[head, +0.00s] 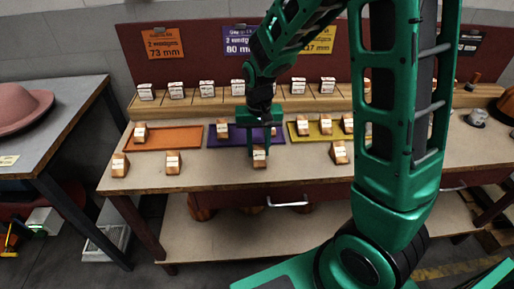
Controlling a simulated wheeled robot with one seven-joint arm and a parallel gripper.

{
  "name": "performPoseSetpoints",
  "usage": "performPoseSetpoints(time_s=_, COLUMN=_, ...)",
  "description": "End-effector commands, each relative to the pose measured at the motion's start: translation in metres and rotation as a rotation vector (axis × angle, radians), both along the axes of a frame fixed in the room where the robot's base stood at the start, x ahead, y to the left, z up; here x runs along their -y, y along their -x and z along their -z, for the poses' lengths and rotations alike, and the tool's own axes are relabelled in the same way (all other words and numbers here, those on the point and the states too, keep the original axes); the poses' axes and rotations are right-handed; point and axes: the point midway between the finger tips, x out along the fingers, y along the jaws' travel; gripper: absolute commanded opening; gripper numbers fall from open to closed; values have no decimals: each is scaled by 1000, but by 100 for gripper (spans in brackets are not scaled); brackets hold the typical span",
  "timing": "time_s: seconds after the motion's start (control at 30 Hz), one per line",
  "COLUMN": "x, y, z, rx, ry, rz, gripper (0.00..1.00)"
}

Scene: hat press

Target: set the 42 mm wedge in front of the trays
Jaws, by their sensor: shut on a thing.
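My gripper (258,148) points down over the front part of the bench, in front of the purple tray (236,141). It is shut on a small wooden wedge (259,158) with a white label. The label is too small to read, so I cannot tell if it is the 42 mm one. The wedge is at or just above the bench top; contact is unclear. The orange tray (180,138) is left of the purple one, and the yellow tray (322,137) is right, partly hidden by my arm. Labelled wedges sit in the trays.
Loose wedges lie on the bench (215,173) in front of the trays: two at left (120,165) (173,163) and one at right (340,153). Several stand on the back ledge (207,88). Signs hang behind, including "73 mm" (163,43). A side table (40,120) holds a pink hat (18,108).

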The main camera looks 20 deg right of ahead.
Motion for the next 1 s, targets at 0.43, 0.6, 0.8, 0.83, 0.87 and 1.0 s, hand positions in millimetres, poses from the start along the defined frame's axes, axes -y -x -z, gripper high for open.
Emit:
performPoseSetpoints(time_s=0.43, x=0, y=0, z=5, rx=1, ry=-1, rz=0, gripper=40)
performPoseSetpoints(time_s=0.6, x=0, y=0, z=5, rx=1, ry=-1, rz=0, gripper=50)
performPoseSetpoints(time_s=0.8, x=0, y=0, z=3, rx=2, ry=0, rz=0, gripper=50)
performPoseSetpoints(time_s=0.83, x=0, y=0, z=2, rx=3, ry=-1, rz=0, gripper=50)
performPoseSetpoints(time_s=0.87, x=0, y=-1, z=0, rx=3, ry=-1, rz=0, gripper=50)
performPoseSetpoints(time_s=1.0, x=0, y=-1, z=-18, rx=5, ry=-2, rz=1, gripper=50)
